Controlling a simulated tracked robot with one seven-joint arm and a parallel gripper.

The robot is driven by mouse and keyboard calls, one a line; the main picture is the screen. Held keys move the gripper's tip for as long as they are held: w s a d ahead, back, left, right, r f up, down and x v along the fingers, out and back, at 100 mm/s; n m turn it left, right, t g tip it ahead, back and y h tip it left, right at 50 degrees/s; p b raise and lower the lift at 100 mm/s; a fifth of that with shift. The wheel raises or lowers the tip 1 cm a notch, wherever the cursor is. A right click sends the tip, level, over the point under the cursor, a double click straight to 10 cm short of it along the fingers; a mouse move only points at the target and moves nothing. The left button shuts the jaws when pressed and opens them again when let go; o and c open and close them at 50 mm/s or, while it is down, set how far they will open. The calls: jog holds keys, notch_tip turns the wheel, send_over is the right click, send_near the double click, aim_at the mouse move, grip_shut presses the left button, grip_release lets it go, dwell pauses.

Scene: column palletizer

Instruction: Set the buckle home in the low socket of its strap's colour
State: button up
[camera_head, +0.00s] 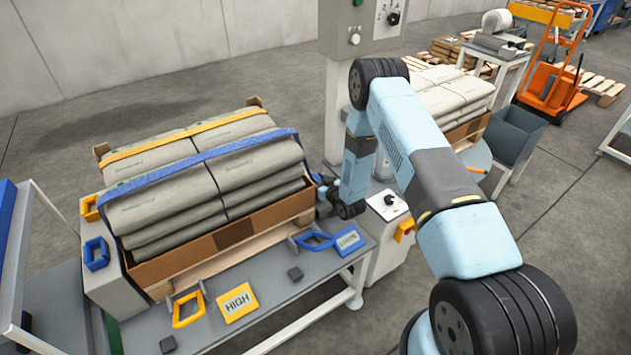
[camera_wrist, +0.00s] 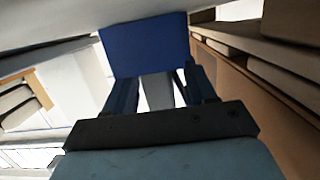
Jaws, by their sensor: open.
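A blue strap (camera_head: 210,155) and a yellow strap (camera_head: 185,139) run across the stacked grey sacks. In the wrist view a flat blue piece (camera_wrist: 146,45) lies at the fingertips of my gripper (camera_wrist: 160,85), with a grey part (camera_wrist: 157,92) below it. I cannot tell if it is the buckle. My gripper (camera_head: 328,192) is open, low at the right end of the stack. On the bench stand a blue frame (camera_head: 318,243) and a yellow frame (camera_head: 187,310). Another blue frame (camera_head: 96,254) and yellow frame (camera_head: 91,208) are on the left block.
The grey bench (camera_head: 265,290) runs in front of the carton (camera_head: 200,262). A yellow card (camera_head: 237,302) reads HIGH; the print on a blue card (camera_head: 349,241) is unclear. A control box (camera_head: 388,225) stands right of the bench.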

jog(key=v, duration=1.1)
jog(key=w+d+r+g+h, duration=0.1)
jog(key=w+d+r+h, duration=0.15)
jog(key=r, duration=0.65)
jog(key=w+d+r+h, duration=0.15)
jog(key=w+r, duration=0.25)
jog(key=r, duration=0.5)
jog(key=s+d+r+m+g+h, duration=0.1)
jog(key=s+d+r+h, duration=0.2)
jog(key=r, duration=0.6)
jog(key=s+d+r+m+g, duration=0.1)
jog(key=s+d+r, duration=0.3)
jog(key=r, duration=0.6)
jog(key=s+d+r+m+g+h, duration=0.1)
jog(key=s+d+r+m, duration=0.15)
jog(key=s+r, duration=0.45)
jog(key=s+d+r+m+g+h, duration=0.1)
jog(key=s+d+r, duration=0.4)
jog(key=s, duration=0.4)
jog(key=s+r+g, duration=0.1)
jog(key=s+r, duration=0.1)
jog(key=s, duration=0.7)
jog(key=s+r+m+g, duration=0.1)
jog(key=s+r, duration=0.1)
jog(key=s, duration=0.8)
jog(key=shift+s+a+r, duration=0.3)
jog(key=shift+a, duration=0.1)
